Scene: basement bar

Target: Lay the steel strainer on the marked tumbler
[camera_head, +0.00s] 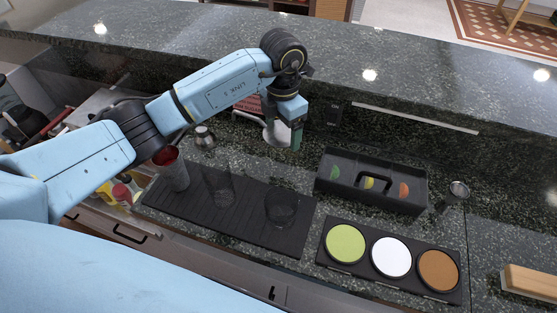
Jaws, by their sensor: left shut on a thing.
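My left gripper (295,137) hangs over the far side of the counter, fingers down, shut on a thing. A pale steel round piece (276,133), which looks like the steel strainer, shows just left of its fingers; the grip itself is partly hidden. Two clear tumblers, a left one (218,187) and a right one (282,208), stand on the black ribbed mat (250,231), nearer than the gripper. A grey tumbler with a red inside (172,170) stands at the mat's left end. I cannot make out which tumbler is marked. My right gripper is out of view.
A black caddy (372,199) with coloured markings stands right of the mat. In front lies a tray (363,275) with green, white and brown discs. A small steel utensil (458,191) is at right, a steel vessel (204,138) at back left. A raised counter (400,75) runs behind.

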